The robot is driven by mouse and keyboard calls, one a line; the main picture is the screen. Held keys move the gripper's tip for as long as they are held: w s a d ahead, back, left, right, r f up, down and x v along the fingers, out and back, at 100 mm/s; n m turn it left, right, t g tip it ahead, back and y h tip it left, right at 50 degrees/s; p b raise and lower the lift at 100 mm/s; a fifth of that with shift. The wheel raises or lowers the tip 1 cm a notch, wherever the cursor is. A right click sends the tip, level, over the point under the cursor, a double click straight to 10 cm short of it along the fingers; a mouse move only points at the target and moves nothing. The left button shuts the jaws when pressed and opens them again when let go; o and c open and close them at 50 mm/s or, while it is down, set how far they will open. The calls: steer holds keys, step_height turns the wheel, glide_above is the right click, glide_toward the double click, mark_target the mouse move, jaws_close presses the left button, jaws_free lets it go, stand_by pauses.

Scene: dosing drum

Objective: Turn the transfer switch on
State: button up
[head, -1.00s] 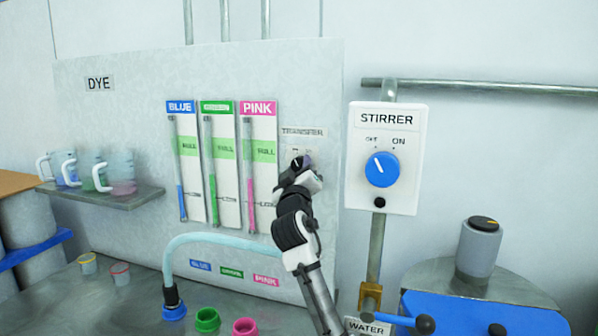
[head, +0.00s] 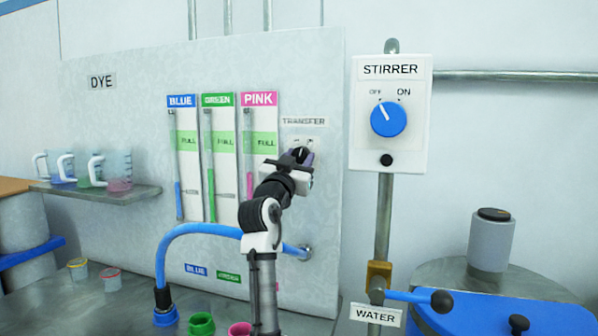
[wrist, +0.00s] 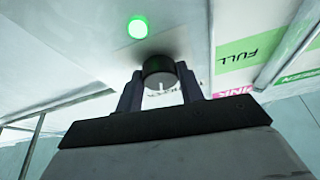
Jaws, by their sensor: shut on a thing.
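The transfer switch is a round black knob (wrist: 159,72) with a white mark, seen in the wrist view between my fingers. My gripper (wrist: 160,88) is shut on it, one finger on each side. A green light (wrist: 137,27) glows on the panel beside the knob. In the head view my gripper (head: 303,158) is at the panel under the TRANSFER label (head: 304,122). It covers part of the switch there, so I cannot read the knob's position against its small marks.
A blue hose (head: 200,229) arches from the blue port (head: 165,316) to the panel, behind my arm. The STIRRER box (head: 390,145) with its blue knob is to the right. The WATER lever (head: 410,297) is lower right. Cups (head: 85,170) stand on a shelf at left.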

steer(key=shift+m+g+h+b, duration=0.4)
steer(key=shift+m+h+b, duration=0.25)
steer(key=shift+m, duration=1.05)
steer(key=o, duration=1)
